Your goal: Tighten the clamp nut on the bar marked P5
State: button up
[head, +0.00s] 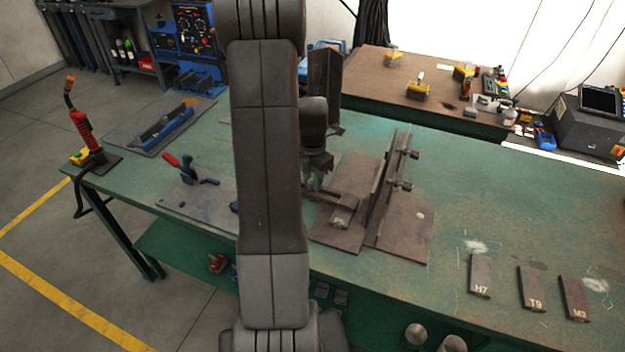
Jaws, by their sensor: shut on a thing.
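The bar marked P5 (341,219) lies on the flat brown plates of a fixture (338,236), on the left side of an upright plate (384,188). Its label is small but reads like P5. Two bolt-like clamp nuts, one upper (413,154) and one lower (404,185), stick out from the right side of the upright. My gripper (326,190) is low over the fixture, at the far end of the bar, and is shut on the bar. My own arm hides part of the jaws and the left part of the fixture.
Loose bars marked H7 (480,274), T9 (531,288) and M3 (573,298) lie on the green table (480,215) at right. A dark upright bracket (325,85) stands behind my wrist. A red-handled tool (187,168) lies at left.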

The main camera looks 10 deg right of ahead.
jog(key=m+b, duration=0.1)
jog(key=m, duration=0.5)
jog(key=m+b, duration=0.1)
jog(key=m, duration=0.4)
jog(key=shift+m, duration=0.4)
jog(key=m, duration=0.6)
jog(key=shift+b, duration=0.3)
jog(key=m, duration=0.5)
jog(key=shift+m, duration=0.4)
jog(key=m, duration=0.5)
jog(key=shift+w, duration=0.1)
jog(key=m, duration=0.5)
jog(key=shift+r+m+b, duration=0.1)
jog(key=shift+m+b, duration=0.25)
jog(key=shift+m, duration=0.05)
jog(key=m, duration=1.1)
jog(key=shift+m, duration=0.4)
